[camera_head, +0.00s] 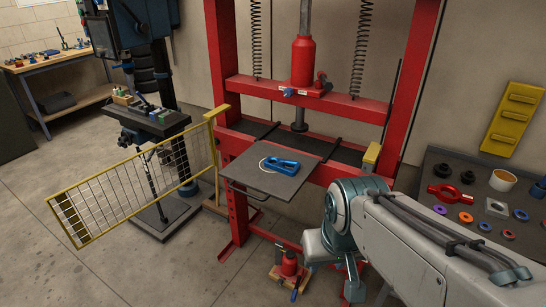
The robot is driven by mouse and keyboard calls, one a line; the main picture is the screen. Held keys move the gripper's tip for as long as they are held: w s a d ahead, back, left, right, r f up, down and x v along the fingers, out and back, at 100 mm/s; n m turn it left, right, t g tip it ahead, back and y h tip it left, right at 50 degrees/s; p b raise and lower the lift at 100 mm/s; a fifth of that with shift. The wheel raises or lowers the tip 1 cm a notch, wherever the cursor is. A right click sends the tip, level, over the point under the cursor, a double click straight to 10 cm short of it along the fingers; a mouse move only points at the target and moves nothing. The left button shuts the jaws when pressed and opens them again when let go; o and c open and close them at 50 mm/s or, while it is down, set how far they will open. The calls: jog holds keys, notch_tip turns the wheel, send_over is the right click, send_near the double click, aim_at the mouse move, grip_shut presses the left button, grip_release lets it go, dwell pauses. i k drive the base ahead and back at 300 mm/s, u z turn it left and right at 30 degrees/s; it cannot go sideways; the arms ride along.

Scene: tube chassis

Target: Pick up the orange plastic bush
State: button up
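An orange ring-shaped part (466,217), which looks like the orange plastic bush, lies flat on the dark bench top (440,166) at the right. A purple ring (450,211) is beside it on the left, and a blue ring (485,226) is on its right. My arm reaches in from the lower right, in front of the bench. My gripper (353,287) seems to hang low near the bottom middle, left of the bench and well apart from the orange ring. Its fingers are too small and partly hidden to tell open from shut.
A red press frame (223,60) stands behind my arm, with a blue tool (281,164) on its grey plate (262,183). The bench also holds a red ringed part (444,193), a white cup (502,180) and a red ring (508,234). A yellow mesh guard (130,190) stands left.

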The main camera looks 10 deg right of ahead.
aim_at(465, 217)
jog(key=z, duration=2.1)
jog(key=i, duration=1.1)
jog(key=z, duration=0.2)
